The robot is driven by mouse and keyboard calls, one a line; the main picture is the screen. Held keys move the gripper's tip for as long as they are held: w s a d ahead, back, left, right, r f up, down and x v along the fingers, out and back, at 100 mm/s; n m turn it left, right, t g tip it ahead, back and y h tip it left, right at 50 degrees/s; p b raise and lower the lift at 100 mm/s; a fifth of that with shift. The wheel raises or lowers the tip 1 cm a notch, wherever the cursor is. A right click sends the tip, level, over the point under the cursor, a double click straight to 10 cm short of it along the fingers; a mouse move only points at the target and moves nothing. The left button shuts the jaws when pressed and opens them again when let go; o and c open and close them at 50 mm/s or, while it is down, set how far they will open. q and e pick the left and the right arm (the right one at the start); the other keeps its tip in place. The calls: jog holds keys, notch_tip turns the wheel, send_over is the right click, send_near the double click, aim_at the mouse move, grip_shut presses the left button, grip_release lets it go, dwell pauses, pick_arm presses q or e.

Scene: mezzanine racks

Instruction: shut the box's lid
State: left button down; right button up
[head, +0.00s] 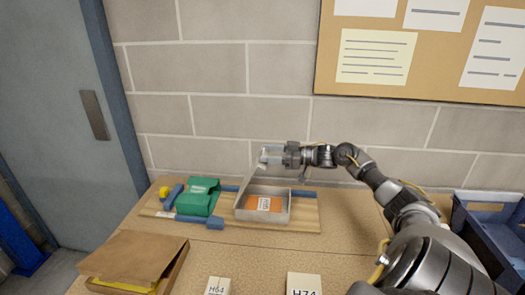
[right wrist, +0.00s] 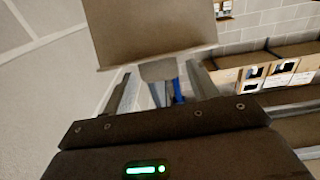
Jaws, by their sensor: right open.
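The box (head: 242,214) is a shallow light grey tray-like box on the wooden board, with an orange card with a white label inside. Its lid (head: 250,183) stands up, raised at the box's left side, so the box is open. My right gripper (head: 267,155) is open, above the box at the lid's upper edge. In the right wrist view the fingers (right wrist: 163,88) are spread, and a flat grey-brown panel, apparently the lid (right wrist: 150,35), lies just beyond them. A small tab of it shows between the fingers; I cannot tell whether they touch it. My left gripper is out of view.
A green box (head: 198,197) and blue pieces (head: 200,221) lie left of the box on the wooden board (head: 308,214). A brown folder-like box (head: 130,255) is front left, and a blue bin (head: 490,225) is at right. A block wall stands close behind.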

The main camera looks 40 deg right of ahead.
jog(key=shift+x, duration=1.3)
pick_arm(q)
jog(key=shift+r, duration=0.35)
pick_arm(e)
jog(key=shift+c, duration=0.5)
